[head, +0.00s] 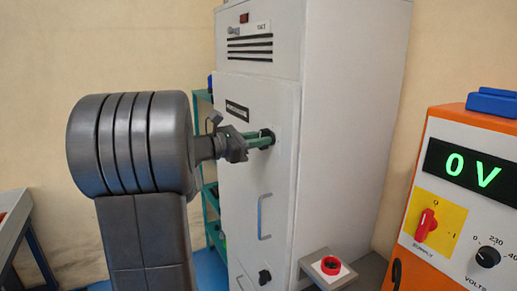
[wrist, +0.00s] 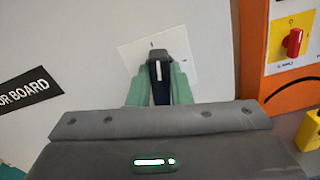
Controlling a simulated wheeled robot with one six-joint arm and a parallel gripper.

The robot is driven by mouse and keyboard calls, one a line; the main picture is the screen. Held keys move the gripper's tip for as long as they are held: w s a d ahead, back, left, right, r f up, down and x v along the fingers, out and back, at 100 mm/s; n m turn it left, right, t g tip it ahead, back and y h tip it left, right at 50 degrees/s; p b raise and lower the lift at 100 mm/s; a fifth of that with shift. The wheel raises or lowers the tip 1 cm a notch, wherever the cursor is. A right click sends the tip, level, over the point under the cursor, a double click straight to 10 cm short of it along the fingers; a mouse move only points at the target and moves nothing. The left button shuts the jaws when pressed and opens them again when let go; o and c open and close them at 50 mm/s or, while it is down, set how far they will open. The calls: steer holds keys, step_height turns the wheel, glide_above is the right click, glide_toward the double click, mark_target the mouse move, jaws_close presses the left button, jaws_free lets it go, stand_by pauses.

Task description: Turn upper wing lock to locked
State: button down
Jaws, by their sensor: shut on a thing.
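The upper wing lock (wrist: 158,68) is a black knob with a white line, on a white plate (wrist: 190,77) on the grey cabinet door. In the wrist view its line points nearly straight up, toward a small mark at the plate's top; another small mark is at the right. My gripper (head: 262,140) reaches the door from the left in the head view. Its green fingers are shut on the knob, one on each side. The fingers hide part of the knob in the head view.
The tall grey cabinet (head: 340,130) has a door handle (head: 264,216) and a lower black knob (head: 265,276) below. A red button box (head: 330,266) juts out at lower right. An orange supply unit (head: 455,195) reading 0 V stands at the right.

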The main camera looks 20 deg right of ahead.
steer(key=shift+s+f+m+b, duration=0.1)
steer(key=shift+f+m+b, duration=0.05)
steer(key=shift+m+b, duration=2.65)
steer(key=shift+s+f+m+b, duration=0.1)
steer(key=shift+m+b, duration=2.15)
steer(key=shift+b, duration=0.95)
steer(key=shift+s+f+m+b, duration=0.1)
steer(key=shift+f+m+b, duration=0.05)
steer(key=shift+m+b, duration=2.65)
steer(key=c, duration=1.3)
jaws_free()
steer(key=shift+a+r, duration=0.1)
steer(key=shift+a, duration=0.05)
steer(key=a, duration=0.9)
steer(key=s+a, duration=0.1)
steer(key=a, duration=0.3)
steer(key=shift+a, duration=0.25)
